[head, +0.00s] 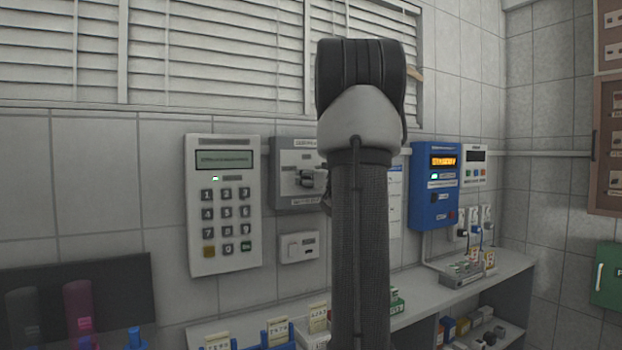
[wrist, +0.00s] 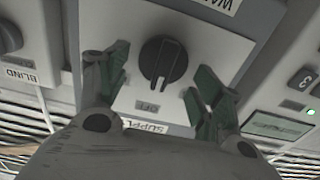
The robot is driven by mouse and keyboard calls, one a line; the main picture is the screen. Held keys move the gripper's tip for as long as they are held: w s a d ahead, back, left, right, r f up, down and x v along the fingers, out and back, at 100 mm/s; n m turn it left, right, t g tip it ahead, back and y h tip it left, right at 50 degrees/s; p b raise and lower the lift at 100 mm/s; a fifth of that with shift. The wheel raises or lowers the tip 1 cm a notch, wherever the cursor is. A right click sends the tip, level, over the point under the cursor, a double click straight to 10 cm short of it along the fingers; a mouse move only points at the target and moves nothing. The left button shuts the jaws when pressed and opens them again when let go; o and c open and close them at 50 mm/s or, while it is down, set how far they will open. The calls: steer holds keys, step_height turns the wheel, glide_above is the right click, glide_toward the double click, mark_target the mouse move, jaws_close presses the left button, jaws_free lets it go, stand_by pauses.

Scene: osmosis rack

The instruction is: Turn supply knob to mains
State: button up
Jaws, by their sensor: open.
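The supply knob (wrist: 165,62) is a dark round dial with a raised grip bar on a pale plate (wrist: 118,28). A light mark on the bar points down in the wrist view, toward the OFF label (wrist: 147,106). A SUPPLY label (wrist: 146,127) is partly covered by my gripper. My gripper (wrist: 158,73) is open, with one green-grey finger on each side of the knob and a visible gap to it. In the head view, the grey supply box (head: 290,150) is at centre-left, and my arm hides its right side.
Left of the box is a keypad panel (head: 223,205); a small white switch box (head: 299,247) is below it. A blue unit (head: 433,185) is on the wall at right. A shelf (head: 500,275) with small boxes runs below. In the wrist view, a BLIND knob (wrist: 8,38) is at left.

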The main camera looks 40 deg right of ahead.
steer(key=shift+w+d, duration=0.1)
steer(key=shift+w, duration=0.15)
steer(key=c, duration=0.9)
steer(key=shift+c, duration=0.2)
steer(key=n, duration=0.5)
steer(key=shift+a+n, duration=0.35)
steer(key=shift+n, duration=0.05)
steer(key=n, duration=0.6)
steer(key=shift+w+a+f, duration=0.15)
steer(key=shift+a+f, duration=0.1)
steer(key=shift+f, duration=0.1)
